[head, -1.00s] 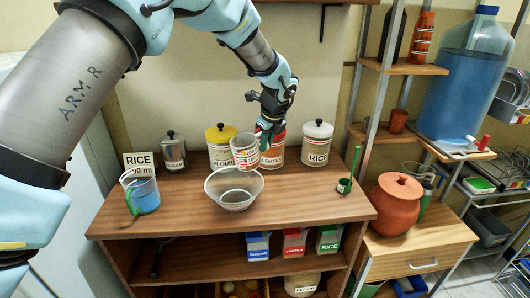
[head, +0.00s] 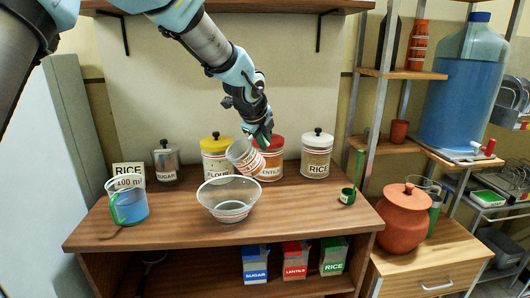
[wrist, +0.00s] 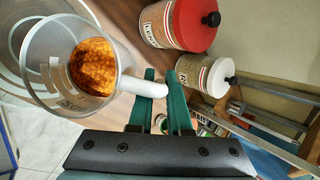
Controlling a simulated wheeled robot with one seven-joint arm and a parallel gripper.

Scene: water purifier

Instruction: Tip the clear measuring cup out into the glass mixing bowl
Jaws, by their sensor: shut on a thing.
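The clear measuring cup (head: 243,155) with red markings is held tilted, its mouth leaning left, above the back right rim of the glass mixing bowl (head: 229,198). In the wrist view the cup (wrist: 35,82) still holds orange lentils (wrist: 93,66). My gripper (head: 262,140) is shut on its white handle (wrist: 145,88); the green fingers (wrist: 164,80) also show in the wrist view. The bowl stands on the wooden counter below. No lentils can be made out in the bowl, though its bottom is hard to read.
Sugar (head: 166,161), flour (head: 216,158), lentils (head: 270,160) and rice (head: 317,156) canisters line the counter's back. A jug with blue liquid (head: 128,202) stands left, a green ladle (head: 349,190) right. The counter front (head: 290,225) is clear.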

